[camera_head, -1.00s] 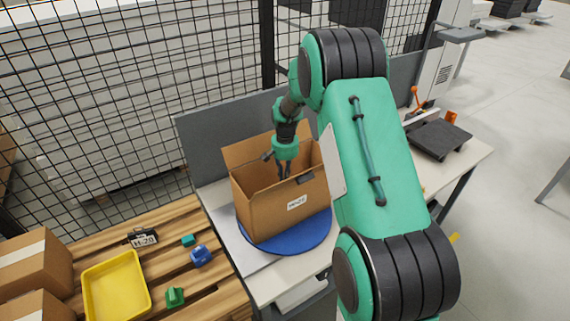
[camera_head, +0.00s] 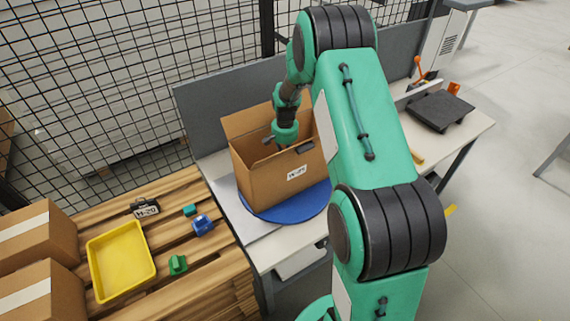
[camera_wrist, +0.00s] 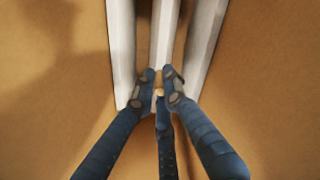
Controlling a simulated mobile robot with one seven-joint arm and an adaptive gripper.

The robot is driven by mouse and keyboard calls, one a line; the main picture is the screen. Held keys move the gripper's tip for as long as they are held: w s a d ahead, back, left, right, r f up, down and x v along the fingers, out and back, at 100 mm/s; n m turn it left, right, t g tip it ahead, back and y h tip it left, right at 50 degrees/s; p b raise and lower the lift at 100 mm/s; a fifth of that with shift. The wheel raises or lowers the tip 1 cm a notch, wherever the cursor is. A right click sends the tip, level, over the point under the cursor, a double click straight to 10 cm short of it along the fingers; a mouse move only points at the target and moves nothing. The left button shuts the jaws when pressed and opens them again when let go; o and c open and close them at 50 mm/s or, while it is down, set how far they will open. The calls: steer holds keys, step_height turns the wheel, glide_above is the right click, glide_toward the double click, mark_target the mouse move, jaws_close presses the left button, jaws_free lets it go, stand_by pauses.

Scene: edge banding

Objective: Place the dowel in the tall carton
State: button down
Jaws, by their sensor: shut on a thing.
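The tall carton (camera_head: 262,185) stands open on a blue round turntable, with a white label on its front. My gripper reaches down into the carton; its fingers are hidden behind the front wall in the head view. In the wrist view my gripper (camera_wrist: 159,90) is shut on the dowel (camera_wrist: 159,83), a small tan piece showing between the fingertips. Most of the dowel is hidden by the fingers. Brown cardboard surrounds the fingers, with long pale strips beyond the fingertips. I cannot tell whether the dowel touches the carton floor.
The blue turntable (camera_head: 300,210) rests on a workbench with a grey back panel (camera_head: 215,105). A yellow tray (camera_head: 121,262), small blue and green parts and a label stand (camera_head: 145,208) are on the slatted wooden surface at left. A dark plate (camera_head: 440,112) lies at the bench's right.

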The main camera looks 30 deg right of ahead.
steer(key=shift+f, duration=1.55)
steer(key=shift+f, duration=0.2)
steer(key=c, duration=1.8)
jaws_free()
steer(key=shift+r, duration=0.2)
step_height(320, 180, up, 12)
